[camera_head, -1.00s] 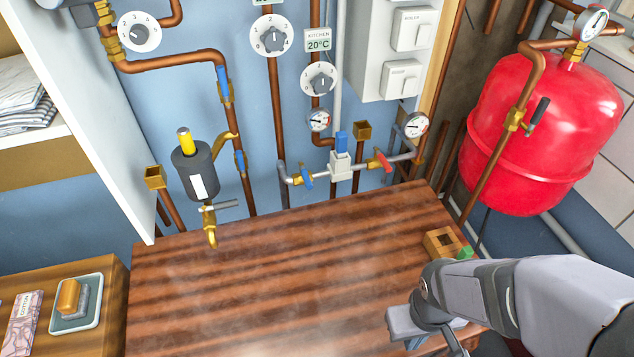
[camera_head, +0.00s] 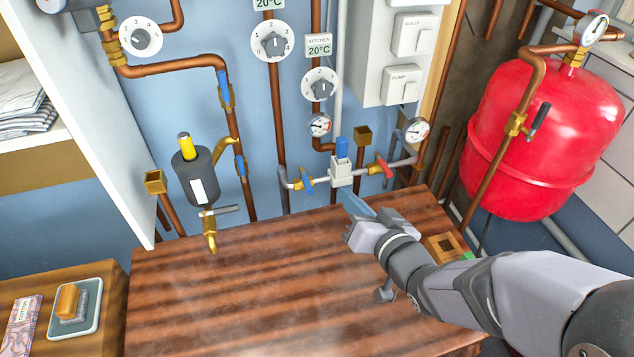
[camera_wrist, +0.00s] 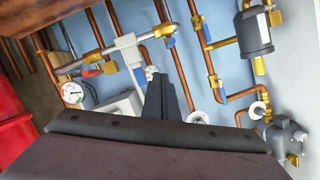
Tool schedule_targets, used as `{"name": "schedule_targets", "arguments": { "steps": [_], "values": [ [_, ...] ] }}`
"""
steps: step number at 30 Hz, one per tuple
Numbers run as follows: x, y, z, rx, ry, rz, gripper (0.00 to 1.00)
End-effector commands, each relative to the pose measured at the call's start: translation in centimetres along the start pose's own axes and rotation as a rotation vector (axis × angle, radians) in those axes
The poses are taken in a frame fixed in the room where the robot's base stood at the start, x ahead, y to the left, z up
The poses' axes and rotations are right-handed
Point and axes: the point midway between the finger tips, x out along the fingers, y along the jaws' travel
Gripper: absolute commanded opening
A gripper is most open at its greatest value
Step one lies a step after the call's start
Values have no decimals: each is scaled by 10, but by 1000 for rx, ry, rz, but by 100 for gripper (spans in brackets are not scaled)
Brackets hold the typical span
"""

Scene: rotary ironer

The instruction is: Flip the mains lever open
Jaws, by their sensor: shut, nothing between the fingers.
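No lever carries a readable mains label, so I cannot tell which is the mains lever. On the horizontal grey pipe in the head view are a blue lever (camera_head: 307,180) at left and a red lever (camera_head: 383,167) at right, with a white valve block (camera_head: 341,172) with a blue top between them. The red lever (camera_wrist: 92,72) and white block (camera_wrist: 126,42) also show in the wrist view. My gripper (camera_head: 352,204) is shut and empty, below and in front of the pipe in the picture, apparently apart from the levers. Its dark fingers (camera_wrist: 165,97) point towards the wall.
A wooden worktop (camera_head: 220,300) lies below, mostly clear. A small wooden box (camera_head: 440,248) is beside my arm. A grey-handled brass tap (camera_head: 209,228) is at left, and a red tank (camera_head: 540,130) with a black lever (camera_head: 538,118) at right. Dials and copper pipes cover the wall.

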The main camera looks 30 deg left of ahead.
Motion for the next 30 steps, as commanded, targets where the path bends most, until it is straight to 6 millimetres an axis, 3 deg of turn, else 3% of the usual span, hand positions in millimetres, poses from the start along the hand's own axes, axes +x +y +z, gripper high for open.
{"name": "schedule_targets", "arguments": {
  "steps": [4, 20, 30],
  "values": [
    [0, -9, -11, 74, 43, -37, 0],
    [1, -8, -10, 101, 39, -34, 0],
    [29, -9, -11, 101, 36, -34, 0]
  ]
}}
